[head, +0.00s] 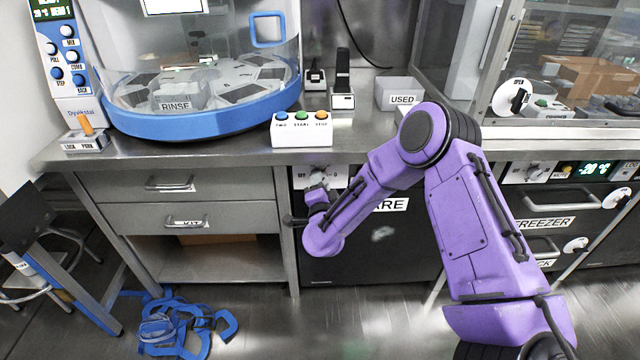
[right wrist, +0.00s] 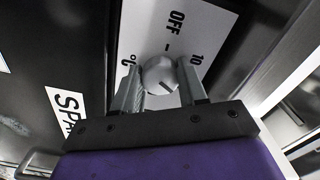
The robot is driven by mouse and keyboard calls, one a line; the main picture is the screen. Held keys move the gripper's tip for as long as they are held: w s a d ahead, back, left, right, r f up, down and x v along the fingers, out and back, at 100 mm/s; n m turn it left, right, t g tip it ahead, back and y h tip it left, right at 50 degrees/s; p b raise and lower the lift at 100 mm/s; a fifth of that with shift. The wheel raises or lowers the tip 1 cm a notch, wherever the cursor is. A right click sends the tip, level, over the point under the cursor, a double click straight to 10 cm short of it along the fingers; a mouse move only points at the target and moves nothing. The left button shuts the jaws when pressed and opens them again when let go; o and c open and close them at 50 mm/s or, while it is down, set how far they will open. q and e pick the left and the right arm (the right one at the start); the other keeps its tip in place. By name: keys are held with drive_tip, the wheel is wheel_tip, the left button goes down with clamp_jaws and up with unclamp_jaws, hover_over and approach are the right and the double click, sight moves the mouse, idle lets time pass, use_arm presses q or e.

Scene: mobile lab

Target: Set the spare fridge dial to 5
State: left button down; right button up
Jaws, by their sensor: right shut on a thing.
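The spare fridge (head: 375,245) is a dark-fronted unit under the counter, its "SPARE" label partly hidden by my right arm. Its grey round dial (right wrist: 160,74) sits on a white panel (right wrist: 147,28) marked "OFF", "10" and "°C". The dial carries a short dark line; no figure 5 is readable, so I cannot tell its setting. My right gripper (right wrist: 160,92) is shut on the dial, one finger on each side. In the head view the right gripper (head: 318,190) is at the panel, mostly hidden by its wrist. My left gripper is not in view.
The counter (head: 225,152) overhangs the fridge and holds a button box (head: 301,130). A drawer cabinet (head: 180,184) stands to the left. Blue straps (head: 180,325) and a stool (head: 35,265) are on the left floor. The freezer (head: 555,205) stands right.

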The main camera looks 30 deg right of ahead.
drive_tip(key=o, duration=1.1)
drive_tip(key=shift+c, duration=0.2)
drive_tip(key=v, duration=1)
drive_tip(key=shift+s, duration=0.2)
drive_tip(key=shift+a, duration=0.15)
